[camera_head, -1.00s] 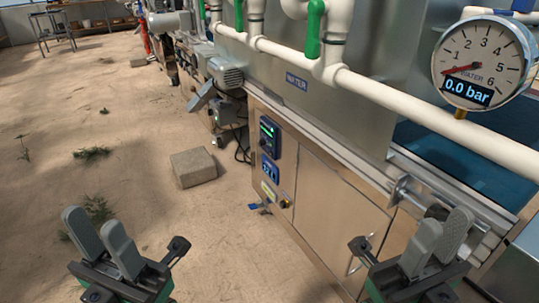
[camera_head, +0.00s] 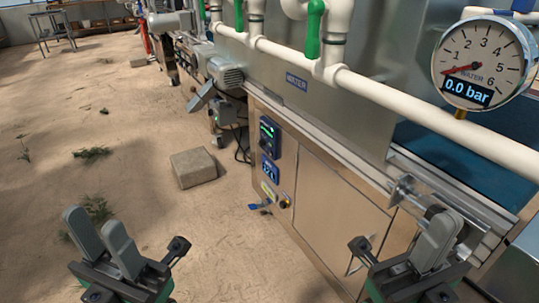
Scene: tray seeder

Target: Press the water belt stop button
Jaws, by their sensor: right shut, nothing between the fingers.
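The water station's steel cabinet (camera_head: 335,195) stands at the centre right, under a blue "WATER" label (camera_head: 297,82). A dark control box with a small green display (camera_head: 268,133) is on its left end. Below it are a blue panel (camera_head: 270,171), a yellow label (camera_head: 269,190) and a small dark round control (camera_head: 284,202). I cannot tell which of these is the belt stop button. My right gripper (camera_head: 444,228) is shut and empty, in front of the cabinet's right part. My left gripper (camera_head: 93,226) is open and empty over the floor, well left of the cabinet.
A pressure gauge reading 0.0 bar (camera_head: 482,62) sits on white pipes (camera_head: 400,101) at the upper right. A metal bracket with a roller (camera_head: 408,190) sticks out near my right gripper. A concrete block (camera_head: 194,167) lies on the floor left of the cabinet. The sandy floor at left is largely clear.

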